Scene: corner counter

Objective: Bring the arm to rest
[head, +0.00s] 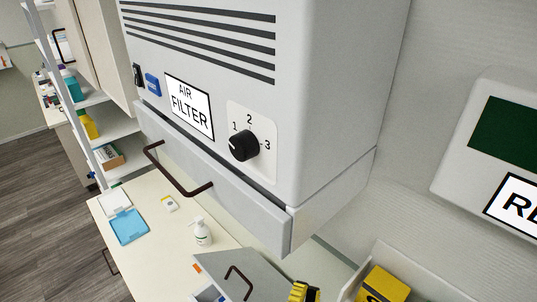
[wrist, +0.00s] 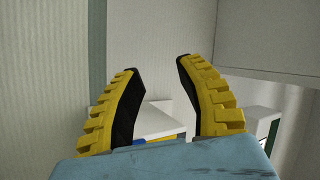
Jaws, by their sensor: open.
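My gripper (wrist: 157,80) shows in the wrist view with its two yellow and black fingers apart and nothing between them. Behind the fingers are a pale wall and a white box-like surface. In the head view only a small yellow and black part of my gripper (head: 304,291) shows at the bottom edge, right of centre. The rest of my arm is out of that view.
A grey air filter unit (head: 335,90) with a dial and a dark-handled drawer front (head: 225,190) fills the middle. Below, a cream counter (head: 150,240) holds a white bottle (head: 202,232) and blue tray (head: 128,226). A yellow box (head: 385,285) sits lower right.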

